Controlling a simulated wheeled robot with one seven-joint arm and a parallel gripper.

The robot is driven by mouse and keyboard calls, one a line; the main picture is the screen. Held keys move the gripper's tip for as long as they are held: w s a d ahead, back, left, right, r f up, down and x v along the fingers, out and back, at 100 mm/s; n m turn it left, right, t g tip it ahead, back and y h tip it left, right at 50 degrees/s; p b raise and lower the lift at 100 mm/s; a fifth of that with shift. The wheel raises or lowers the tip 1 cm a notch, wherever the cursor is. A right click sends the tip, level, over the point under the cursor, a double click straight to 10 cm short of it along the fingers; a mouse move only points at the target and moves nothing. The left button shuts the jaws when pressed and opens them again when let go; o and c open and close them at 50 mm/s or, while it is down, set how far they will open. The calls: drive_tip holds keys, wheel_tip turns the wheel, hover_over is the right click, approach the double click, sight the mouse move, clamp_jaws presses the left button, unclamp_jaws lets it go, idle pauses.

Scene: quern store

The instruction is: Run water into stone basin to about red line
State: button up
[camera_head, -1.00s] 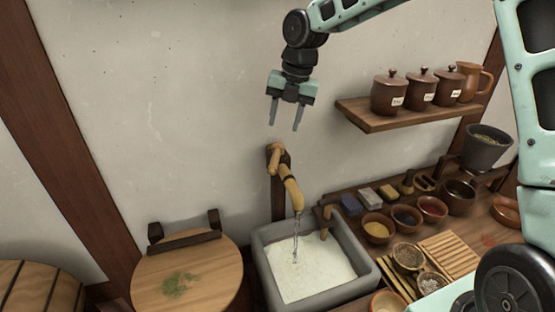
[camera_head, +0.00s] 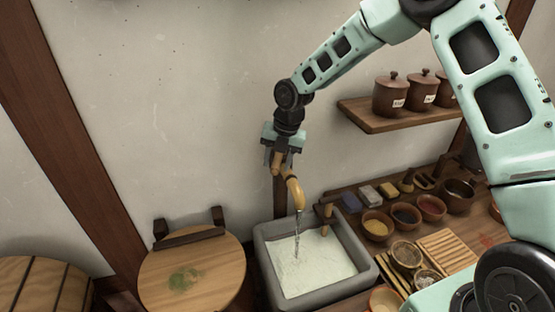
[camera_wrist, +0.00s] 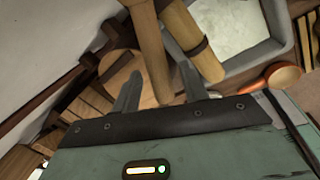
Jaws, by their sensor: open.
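The grey stone basin (camera_head: 268,268) stands below a bamboo spout (camera_head: 294,192), and a stream of water (camera_head: 297,238) runs from the spout into it. The basin's floor looks pale and rippled; I cannot make out a red line or the water level. A wooden tap handle (camera_head: 277,162) sits at the top of the spout. My gripper (camera_head: 279,160) is open, with its fingers down around or beside the handle. In the wrist view the handle (camera_wrist: 150,50) lies between the two fingers, with the spout (camera_wrist: 192,40) just right of it. I cannot tell whether the fingers touch it.
A round wooden lid (camera_head: 190,270) with a green smear lies left of the basin. On the right, a counter holds several bowls, a slatted wooden board (camera_head: 447,257) and small blocks. A shelf (camera_head: 375,118) with lidded jars (camera_head: 390,95) hangs behind my arm. The wall at left is bare.

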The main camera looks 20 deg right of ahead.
clamp_jaws()
drive_tip(key=shift+a, duration=0.15)
drive_tip(key=w+a+m+t+h+b, duration=0.1)
drive_tip(key=w+a+m+b, duration=0.3)
drive_tip(key=m, duration=0.4)
drive_tip(key=shift+w, duration=0.35)
drive_tip(key=shift+w+a+r+m, duration=0.1)
drive_tip(key=shift+m, duration=0.2)
